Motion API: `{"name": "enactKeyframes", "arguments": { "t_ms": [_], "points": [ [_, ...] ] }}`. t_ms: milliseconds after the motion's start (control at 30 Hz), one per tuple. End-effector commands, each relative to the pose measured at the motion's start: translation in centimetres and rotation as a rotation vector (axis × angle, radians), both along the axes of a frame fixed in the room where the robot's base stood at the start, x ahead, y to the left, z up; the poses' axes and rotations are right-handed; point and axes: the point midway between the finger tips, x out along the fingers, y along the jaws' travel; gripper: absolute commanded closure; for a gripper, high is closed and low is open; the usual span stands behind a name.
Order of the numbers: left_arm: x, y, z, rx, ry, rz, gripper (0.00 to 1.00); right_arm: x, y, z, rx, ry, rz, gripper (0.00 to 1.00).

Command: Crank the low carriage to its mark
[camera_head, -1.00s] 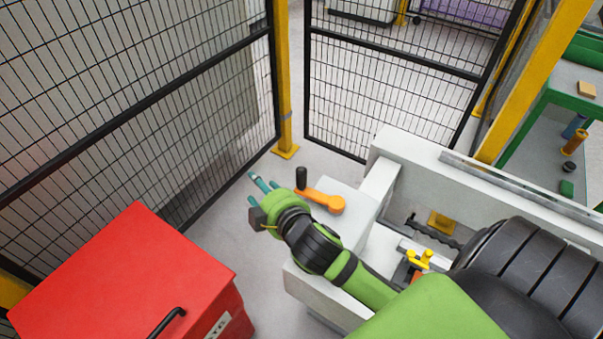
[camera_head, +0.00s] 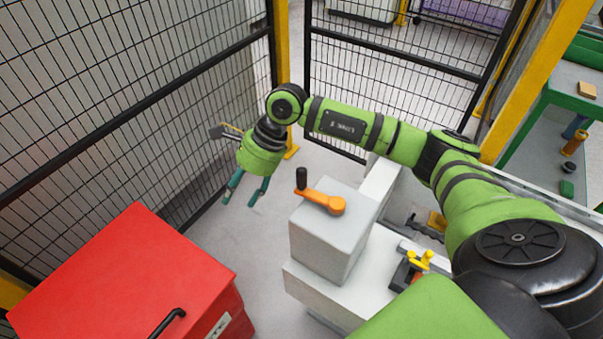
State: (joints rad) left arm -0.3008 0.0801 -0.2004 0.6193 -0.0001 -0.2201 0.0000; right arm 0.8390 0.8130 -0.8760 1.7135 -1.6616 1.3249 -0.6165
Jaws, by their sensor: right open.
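The orange crank (camera_head: 324,200) sits on top of a grey block at the end of the white machine bed. Its black upright handle (camera_head: 301,179) is at the crank's left end. My right gripper (camera_head: 244,195) hangs in the air to the left of the handle, apart from it. Its two teal fingers point down and are spread, with nothing between them. A carriage with a yellow knob (camera_head: 420,260) shows on the bed to the right of the block, partly hidden by my body. No mark can be made out. My left gripper does not show.
A red cabinet (camera_head: 125,270) stands at the lower left. Black mesh fencing (camera_head: 130,100) with yellow posts closes off the left and back. Grey floor is free between cabinet and block. A green-framed bench (camera_head: 560,100) stands at the far right.

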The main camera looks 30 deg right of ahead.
Motion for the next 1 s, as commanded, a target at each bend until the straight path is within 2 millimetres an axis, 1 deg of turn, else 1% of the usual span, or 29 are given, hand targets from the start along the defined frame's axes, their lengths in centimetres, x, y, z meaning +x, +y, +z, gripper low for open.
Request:
{"name": "enactKeyframes", "arguments": {
  "t_ms": [33, 67, 100, 200, 300, 367, 433, 700, 800, 900, 1000],
  "points": [
    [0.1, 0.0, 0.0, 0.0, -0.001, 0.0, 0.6, 0.7, -3.9, 0.0, -0.143, 0.001, 0.004, 0.49],
    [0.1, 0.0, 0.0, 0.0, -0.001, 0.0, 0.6, 0.8, -5.9, -0.1, -0.215, 0.007, 0.008, 0.49],
    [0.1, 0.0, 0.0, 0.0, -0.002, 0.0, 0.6, 0.9, -8.4, 0.1, -0.301, 0.021, 0.007, 0.49],
    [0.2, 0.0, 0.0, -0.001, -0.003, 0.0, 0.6, 0.8, -12.8, 0.7, -0.453, 0.055, 0.001, 0.49],
    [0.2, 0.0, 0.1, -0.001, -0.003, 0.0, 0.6, 0.5, -15.1, 1.1, -0.532, 0.078, -0.005, 0.49],
    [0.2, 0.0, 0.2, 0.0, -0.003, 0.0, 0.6, 0.5, -15.7, 0.8, -0.549, 0.086, -0.007, 0.49],
    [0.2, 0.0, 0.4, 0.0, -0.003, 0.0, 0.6, 0.4, -15.8, 0.1, -0.555, 0.09, -0.007, 0.49],
    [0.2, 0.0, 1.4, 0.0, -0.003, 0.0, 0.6, 0.4, -15.7, -4.0, -0.55, 0.09, -0.006, 0.49],
    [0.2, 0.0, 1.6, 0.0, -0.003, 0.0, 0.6, 0.4, -15.6, -5.0, -0.549, 0.087, -0.007, 0.49],
    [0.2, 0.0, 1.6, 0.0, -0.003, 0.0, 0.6, 0.4, -15.6, -5.6, -0.549, 0.087, -0.007, 0.49],
    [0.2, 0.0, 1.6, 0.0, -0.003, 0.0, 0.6, 0.4, -15.6, -5.8, -0.549, 0.086, -0.006, 0.49]
  ]
}}
